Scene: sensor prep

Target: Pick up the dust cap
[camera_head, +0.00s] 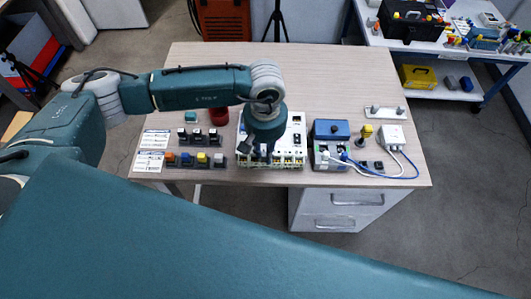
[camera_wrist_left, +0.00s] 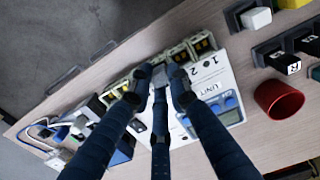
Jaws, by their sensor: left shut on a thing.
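My left gripper (camera_head: 261,152) reaches down over the front of the white unit (camera_head: 297,124) on the table. The left wrist view shows its fingers (camera_wrist_left: 161,86) closed around a small light-grey piece (camera_wrist_left: 159,76), which appears to be the dust cap. The fingers hide most of this piece, and it sits right by the row of ports along the unit's edge. I cannot tell whether it is clear of the port. In the head view the gripper hides it. My right gripper is not in view.
A red cup (camera_head: 218,117) and racks of small coloured caps (camera_head: 202,158) and black-and-white blocks (camera_head: 199,138) stand left of the unit. Right of it are a blue-topped box (camera_head: 331,130) and a white box (camera_head: 391,136) with cables. The table's (camera_head: 330,75) back is clear.

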